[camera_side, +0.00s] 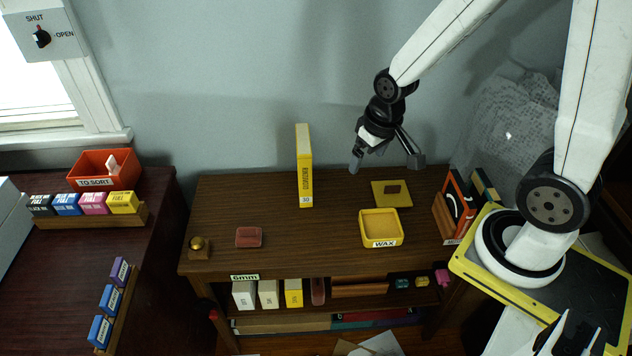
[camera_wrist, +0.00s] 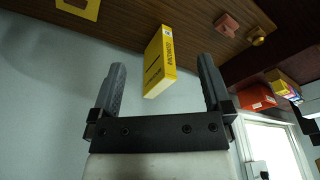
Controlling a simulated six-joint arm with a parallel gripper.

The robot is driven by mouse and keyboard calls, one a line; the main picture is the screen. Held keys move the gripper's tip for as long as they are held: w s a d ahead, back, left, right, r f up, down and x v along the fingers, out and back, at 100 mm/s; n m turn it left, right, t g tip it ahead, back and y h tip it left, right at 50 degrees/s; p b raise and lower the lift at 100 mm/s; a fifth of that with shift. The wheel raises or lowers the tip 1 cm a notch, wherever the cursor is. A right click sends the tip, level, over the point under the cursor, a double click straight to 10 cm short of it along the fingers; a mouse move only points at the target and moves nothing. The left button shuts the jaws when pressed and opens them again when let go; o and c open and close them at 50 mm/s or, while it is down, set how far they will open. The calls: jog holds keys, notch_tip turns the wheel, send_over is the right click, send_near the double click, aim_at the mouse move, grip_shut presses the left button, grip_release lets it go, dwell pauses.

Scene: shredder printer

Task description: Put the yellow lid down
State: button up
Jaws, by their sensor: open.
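The yellow lid (camera_side: 379,188) is a flat yellow square with a dark patch in its middle. It lies on the brown desk top behind the open yellow WAX tin (camera_side: 382,243), apart from it. My gripper (camera_side: 385,167) is open and empty, its fingers spread above the back of the desk, near the lid and not touching it. In the wrist view my gripper (camera_wrist: 162,66) has nothing between its fingers. A yellow piece, seemingly the lid (camera_wrist: 90,8), is cut off at the top left there.
A tall yellow box (camera_side: 304,168) stands upright left of my gripper; it shows beyond the fingers in the wrist view (camera_wrist: 160,62). A pink block (camera_side: 249,237) and a brass knob (camera_side: 198,245) are at the left. A book rack (camera_side: 450,218) stands at the right.

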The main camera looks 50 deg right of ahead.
jog(key=shift+n, duration=0.7)
jog(key=s+a, duration=0.1)
jog(key=s+a+r, duration=0.1)
jog(key=a, duration=0.1)
jog(key=shift+s+a+r, duration=0.15)
jog(key=shift+s+r, duration=0.05)
jog(key=shift+s, duration=0.2)
